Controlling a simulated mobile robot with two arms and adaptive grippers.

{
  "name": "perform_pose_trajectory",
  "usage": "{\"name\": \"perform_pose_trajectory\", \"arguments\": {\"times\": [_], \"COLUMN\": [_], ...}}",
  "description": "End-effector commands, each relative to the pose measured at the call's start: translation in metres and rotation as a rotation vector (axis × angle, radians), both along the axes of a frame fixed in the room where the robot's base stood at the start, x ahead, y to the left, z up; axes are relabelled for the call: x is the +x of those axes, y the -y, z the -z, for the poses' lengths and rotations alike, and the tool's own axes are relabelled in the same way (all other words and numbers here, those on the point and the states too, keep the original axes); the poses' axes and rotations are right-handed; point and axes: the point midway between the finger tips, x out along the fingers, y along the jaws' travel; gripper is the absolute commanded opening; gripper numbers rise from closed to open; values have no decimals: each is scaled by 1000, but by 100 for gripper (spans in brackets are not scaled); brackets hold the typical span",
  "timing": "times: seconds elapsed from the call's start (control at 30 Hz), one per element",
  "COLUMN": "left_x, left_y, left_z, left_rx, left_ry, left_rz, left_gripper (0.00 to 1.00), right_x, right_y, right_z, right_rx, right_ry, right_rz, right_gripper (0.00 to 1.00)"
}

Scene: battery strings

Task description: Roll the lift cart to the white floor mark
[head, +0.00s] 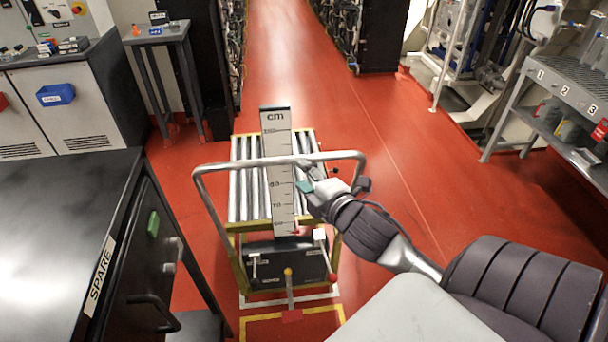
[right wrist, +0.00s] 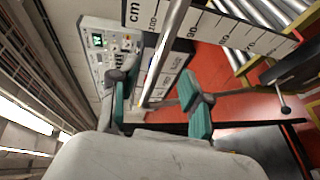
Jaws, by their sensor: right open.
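The lift cart (head: 237,262) stands on the red floor, with a roller top, a tall cm scale (head: 281,190) and a grey tube handle (head: 222,166). A white line mark (head: 318,296) shows on the floor at the cart's near end; the cart hides part of it. My right gripper (head: 308,178) is open at the handle's cross bar, right of the scale. In the right wrist view the handle tube (right wrist: 166,50) runs between its two teal-padded fingers (right wrist: 158,104), with gaps visible. My left gripper is not in view.
A yellow floor outline (head: 290,313) lies nearer than the white mark. A black SPARE cabinet (head: 60,230) stands close on the left, a small side table (head: 160,38) behind it. A grey shelf (head: 565,85) is at right. The red aisle beyond the cart is clear.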

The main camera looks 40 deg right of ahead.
Motion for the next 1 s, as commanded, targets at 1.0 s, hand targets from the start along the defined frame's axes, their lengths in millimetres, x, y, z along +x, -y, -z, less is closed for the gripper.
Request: {"name": "perform_pose_trajectory", "arguments": {"times": [1.0], "left_x": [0], "left_y": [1], "left_z": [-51], "left_rx": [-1], "left_ry": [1], "left_rz": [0], "left_gripper": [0], "right_x": [-2], "right_y": [-55], "right_z": [38], "right_rx": [2869], "right_ry": [1070], "right_rz": [5], "right_gripper": [48]}}
